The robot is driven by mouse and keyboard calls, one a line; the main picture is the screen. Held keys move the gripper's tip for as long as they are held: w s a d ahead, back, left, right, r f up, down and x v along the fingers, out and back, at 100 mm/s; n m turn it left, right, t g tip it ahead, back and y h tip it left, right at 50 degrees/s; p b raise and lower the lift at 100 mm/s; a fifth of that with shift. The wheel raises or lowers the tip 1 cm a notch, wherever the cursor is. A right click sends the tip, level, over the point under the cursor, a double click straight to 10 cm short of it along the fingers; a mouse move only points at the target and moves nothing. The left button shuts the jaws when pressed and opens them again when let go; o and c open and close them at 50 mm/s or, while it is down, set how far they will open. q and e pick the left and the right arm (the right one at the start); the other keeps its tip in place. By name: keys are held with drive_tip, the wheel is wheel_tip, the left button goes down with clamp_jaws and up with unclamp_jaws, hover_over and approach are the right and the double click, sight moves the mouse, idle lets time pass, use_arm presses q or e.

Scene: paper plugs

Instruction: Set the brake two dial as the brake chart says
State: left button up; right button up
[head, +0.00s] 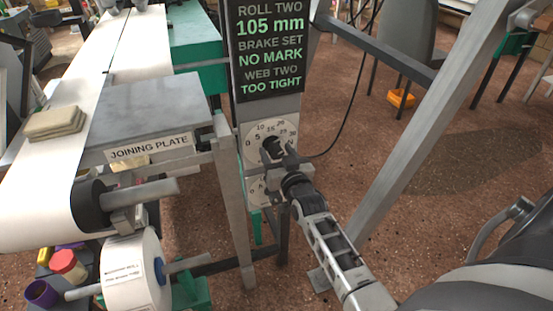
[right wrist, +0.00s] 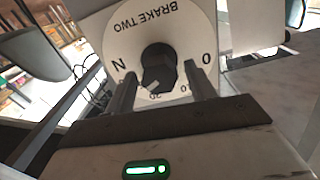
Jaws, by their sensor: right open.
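The upper white dial (head: 256,136), numbered 0 to 30, is on the grey post under the display. In the right wrist view the dial (right wrist: 175,27) reads BRAKE TWO upside down, with a black knob (right wrist: 158,66) at its centre. A pale mark on the knob shows between the fingers, near partly hidden numbers. My right gripper (right wrist: 161,78) is open, with a finger on each side of the knob. It also covers part of the dial in the head view (head: 284,156). My left gripper is not in view. I cannot make out a brake chart.
The display (head: 270,50) reads ROLL TWO 105 mm, BRAKE SET NO MARK, WEB TWO TOO TIGHT. A second dial (head: 255,188) sits below, partly hidden. The joining plate (head: 150,110) and a paper roll (head: 130,270) are left. A slanted grey beam (head: 425,125) stands right.

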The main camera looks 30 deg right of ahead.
drive_tip(key=shift+w+d, duration=0.1)
drive_tip(key=shift+w, duration=0.35)
drive_tip(key=shift+c, duration=0.3)
drive_tip(key=c, duration=0.9)
